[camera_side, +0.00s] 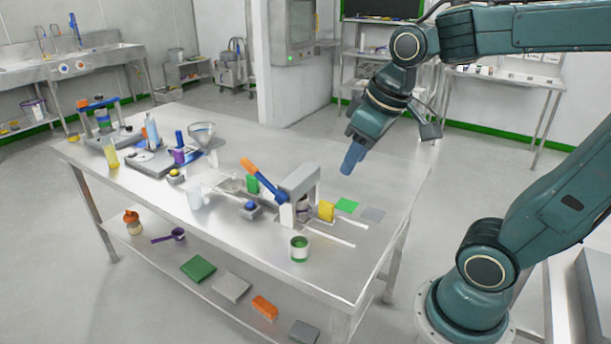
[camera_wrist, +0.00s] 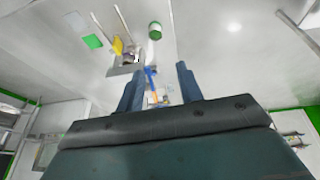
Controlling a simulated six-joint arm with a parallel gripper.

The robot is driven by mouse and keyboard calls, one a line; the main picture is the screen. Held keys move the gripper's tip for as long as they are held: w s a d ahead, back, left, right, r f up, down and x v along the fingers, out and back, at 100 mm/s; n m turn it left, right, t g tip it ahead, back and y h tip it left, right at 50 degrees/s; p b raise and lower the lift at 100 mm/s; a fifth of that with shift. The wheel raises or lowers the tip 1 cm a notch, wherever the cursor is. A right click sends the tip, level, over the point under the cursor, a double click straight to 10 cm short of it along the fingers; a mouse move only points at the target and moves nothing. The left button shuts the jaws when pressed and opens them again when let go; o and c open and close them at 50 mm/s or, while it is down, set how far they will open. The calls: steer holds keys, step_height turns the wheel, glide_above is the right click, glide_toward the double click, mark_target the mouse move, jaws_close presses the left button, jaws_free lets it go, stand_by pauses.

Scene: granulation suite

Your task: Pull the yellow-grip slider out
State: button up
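The yellow grip (camera_side: 326,210) of the slider stands at the right side of a grey press-like fixture (camera_side: 300,183), close against it, near pale rails (camera_side: 331,238) on the steel table. How far the slider sits inside the fixture is hidden. My gripper (camera_side: 352,158) is above the table, up and to the right of the yellow grip in the side view, and apart from it. In the wrist view its two blue fingers (camera_wrist: 159,68) are spread with nothing held between them.
A lever with an orange handle (camera_side: 249,166) tilts up from the fixture. A green-banded cup (camera_side: 299,248) stands in front. Flat green (camera_side: 347,205) and grey (camera_side: 372,214) pads lie to the right. Bottles, a funnel (camera_side: 202,134) and other devices fill the table's left.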

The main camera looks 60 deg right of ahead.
steer(key=w+d+f+g, duration=0.2)
steer(key=w+d+f, duration=0.3)
steer(key=w+d, duration=0.4)
steer(key=g, duration=0.2)
glide_above(327, 202)
step_height(327, 202, down, 10)
steer(key=shift+f+y, duration=0.2)
steer(key=shift+y, duration=0.1)
steer(key=shift+f, duration=0.1)
steer(key=shift+f, duration=6.8)
jaws_close()
